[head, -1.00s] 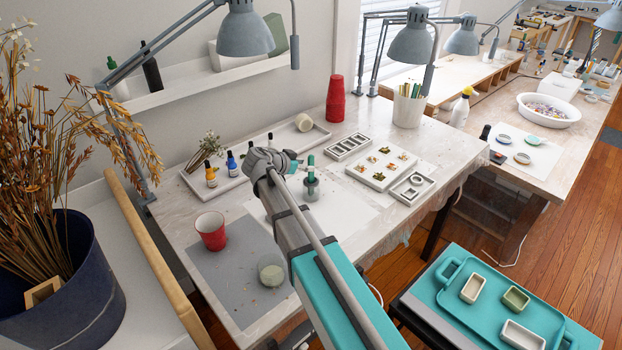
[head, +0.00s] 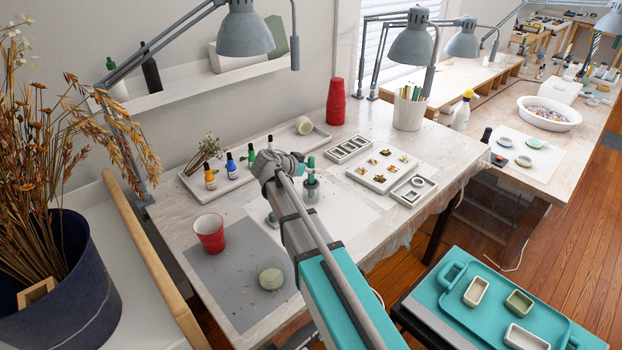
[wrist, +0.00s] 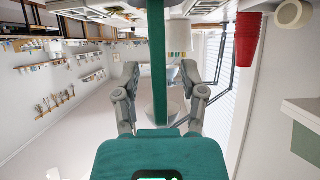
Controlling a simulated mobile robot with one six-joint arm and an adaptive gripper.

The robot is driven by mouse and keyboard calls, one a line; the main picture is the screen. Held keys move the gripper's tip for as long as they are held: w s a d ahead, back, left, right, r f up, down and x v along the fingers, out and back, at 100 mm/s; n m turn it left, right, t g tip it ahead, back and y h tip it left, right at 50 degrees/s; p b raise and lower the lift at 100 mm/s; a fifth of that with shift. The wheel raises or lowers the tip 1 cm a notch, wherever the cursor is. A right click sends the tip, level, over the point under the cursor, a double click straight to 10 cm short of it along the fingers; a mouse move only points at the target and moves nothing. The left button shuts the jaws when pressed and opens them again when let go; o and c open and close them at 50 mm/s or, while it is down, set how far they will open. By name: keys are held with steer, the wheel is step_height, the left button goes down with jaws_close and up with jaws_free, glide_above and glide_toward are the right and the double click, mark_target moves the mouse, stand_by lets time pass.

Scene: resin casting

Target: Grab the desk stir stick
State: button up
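A teal-green upright piece that looks like the stir stick (head: 311,163) shows above a small grey-green jar (head: 312,188) on the near worktable. My gripper (head: 298,160) is just left of it at about the same height. In the wrist view, which is upside down, a teal bar (wrist: 156,50), seemingly the stick, runs up the middle between my two spread fingers. Background shows on both sides of the bar, so neither finger touches it. One end is hidden by my palm. How deep it sits between the fingers is unclear.
A red cup (head: 209,233) and a pale green round piece (head: 271,278) are on the grey mat (head: 225,290). Small bottles (head: 231,165) stand left of my gripper. White moulds (head: 382,168) lie right of the jar. A lamp (head: 244,30) hangs above.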

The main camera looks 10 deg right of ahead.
jaws_close()
steer(key=shift+r, duration=0.15)
step_height(320, 180, up, 10)
steer(key=p, duration=1)
stand_by(0.8)
